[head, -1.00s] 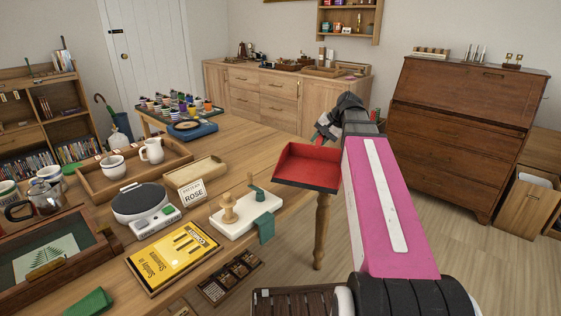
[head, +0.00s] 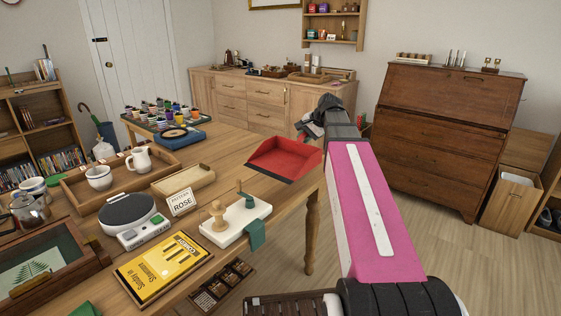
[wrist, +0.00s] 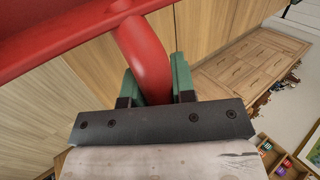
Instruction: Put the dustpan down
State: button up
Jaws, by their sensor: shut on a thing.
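The red dustpan (head: 284,158) is held at the far end of my arm, beside the right edge of the wooden table (head: 235,150) in the head view. Its pan faces up and left; whether it touches the table I cannot tell. In the wrist view my gripper (wrist: 158,85) is shut on the dustpan's red handle (wrist: 143,60), with a green finger on each side of it. In the head view the fingers are hidden behind the arm.
Some bare tabletop lies between the tan tray and the dustpan. A wooden bureau (head: 440,130) stands behind right.

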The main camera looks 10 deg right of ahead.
jog(key=w+f, duration=0.2)
jog(key=w, duration=0.1)
jog(key=w+a+f, duration=0.1)
jog(key=w+f, duration=0.1)
jog(key=w, duration=0.2)
jog(key=w+a+f, duration=0.1)
jog(key=w+f, duration=0.1)
jog(key=w, duration=0.2)
jog(key=shift+f, duration=2.3)
jog(key=o, duration=0.9)
jog(key=shift+f, duration=0.1)
